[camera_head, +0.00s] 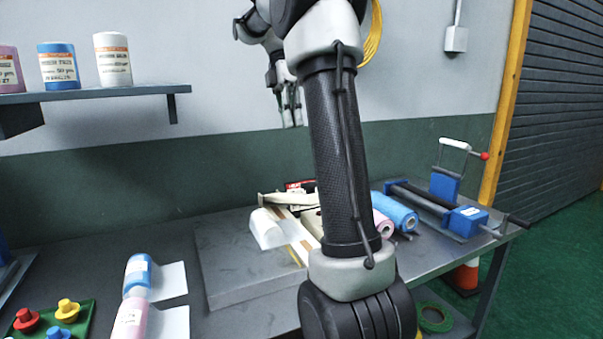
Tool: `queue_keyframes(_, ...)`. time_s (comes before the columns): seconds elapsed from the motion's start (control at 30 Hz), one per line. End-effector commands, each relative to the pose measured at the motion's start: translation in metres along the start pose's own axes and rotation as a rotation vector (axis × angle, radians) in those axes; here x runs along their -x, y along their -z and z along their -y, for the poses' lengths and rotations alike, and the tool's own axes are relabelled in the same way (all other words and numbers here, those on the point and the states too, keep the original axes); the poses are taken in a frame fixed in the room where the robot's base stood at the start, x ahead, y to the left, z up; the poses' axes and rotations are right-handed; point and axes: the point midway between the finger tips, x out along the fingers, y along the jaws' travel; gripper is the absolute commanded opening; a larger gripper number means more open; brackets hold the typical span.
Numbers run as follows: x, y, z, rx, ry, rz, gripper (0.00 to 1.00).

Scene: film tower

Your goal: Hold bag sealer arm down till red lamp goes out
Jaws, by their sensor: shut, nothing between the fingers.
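The bag sealer (271,200) stands on the grey bench behind my arm, with its cream arm visible on the left side. A dark box with a red, white-lettered label (301,186) shows at its back. My arm covers much of the sealer's right part. I cannot make out the red lamp or whether it is lit. My gripper (291,122) points down, shut and empty. In the picture it is well above the sealer, against the wall, and apart from it.
A white roll-like piece (266,228) lies in front of the sealer. Blue (397,211) and pink rolls lie right of my arm. A blue cranked device (467,218) stands at the bench's right end. A shelf (90,96) juts from the wall.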

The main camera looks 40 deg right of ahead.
Motion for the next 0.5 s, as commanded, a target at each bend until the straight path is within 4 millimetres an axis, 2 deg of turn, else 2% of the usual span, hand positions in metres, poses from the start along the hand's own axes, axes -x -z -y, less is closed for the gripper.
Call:
queue_keyframes(0.17,-0.006,0.0,0.0,-0.001,0.001,0.0,0.0)
queue_keyframes(0.27,-0.019,0.0,0.001,-0.001,0.002,0.0,0.0)
queue_keyframes(0.5,-0.069,0.0,0.001,-0.001,0.003,0.0,0.0)
